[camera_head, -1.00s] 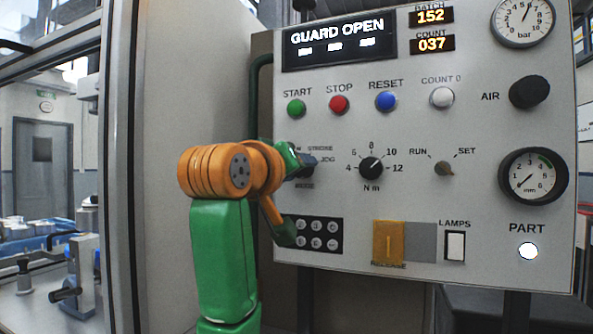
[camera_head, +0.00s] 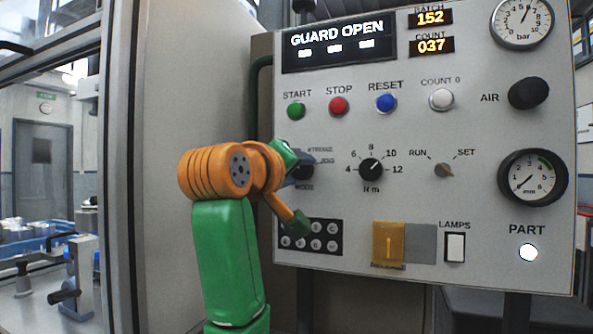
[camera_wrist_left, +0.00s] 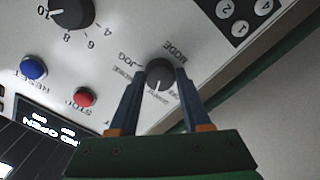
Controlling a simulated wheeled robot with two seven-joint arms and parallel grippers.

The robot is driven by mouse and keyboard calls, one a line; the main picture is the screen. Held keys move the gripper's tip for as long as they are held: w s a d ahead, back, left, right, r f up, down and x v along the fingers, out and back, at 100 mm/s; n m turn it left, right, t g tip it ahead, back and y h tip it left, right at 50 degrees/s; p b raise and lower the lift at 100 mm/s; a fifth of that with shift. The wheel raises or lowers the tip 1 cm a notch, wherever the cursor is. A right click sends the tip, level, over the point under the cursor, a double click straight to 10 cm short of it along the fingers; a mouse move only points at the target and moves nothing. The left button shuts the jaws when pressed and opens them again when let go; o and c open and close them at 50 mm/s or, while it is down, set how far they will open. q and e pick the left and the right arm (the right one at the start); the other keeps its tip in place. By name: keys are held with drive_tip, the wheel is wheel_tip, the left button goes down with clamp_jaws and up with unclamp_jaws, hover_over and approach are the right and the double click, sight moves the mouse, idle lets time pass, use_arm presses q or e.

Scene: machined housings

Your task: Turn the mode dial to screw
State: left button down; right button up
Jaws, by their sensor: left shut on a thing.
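The mode dial (camera_head: 304,172) is a dark round knob at the left of the grey control panel, partly hidden by my left gripper in the head view. In the left wrist view the dial (camera_wrist_left: 160,74) sits between the two blue-grey fingers of my left gripper (camera_wrist_left: 160,76), which is shut on it. Its pale pointer mark faces down in that view, towards a small label too blurred to read surely. The JOG and STROKE labels lie left of the dial there. My right gripper is not in view.
A torque knob (camera_head: 371,169) and a RUN/SET switch (camera_head: 444,170) are right of the dial. Green START (camera_head: 296,109), red STOP (camera_head: 338,105) and blue RESET (camera_head: 386,102) buttons are above. A keypad (camera_head: 311,237) is below, close to my arm.

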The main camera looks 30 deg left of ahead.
use_arm(q)
drive_tip(key=c, duration=0.7)
unclamp_jaws()
drive_tip(key=shift+r, duration=0.15)
drive_tip(key=o, duration=0.3)
drive_tip(key=shift+o, duration=0.2)
drive_tip(key=shift+s+f+b, duration=0.2)
drive_tip(key=shift+s+b, duration=0.1)
drive_tip(key=b+v, duration=0.2)
drive_tip(key=v, duration=0.4)
drive_tip(key=shift+s, duration=0.2)
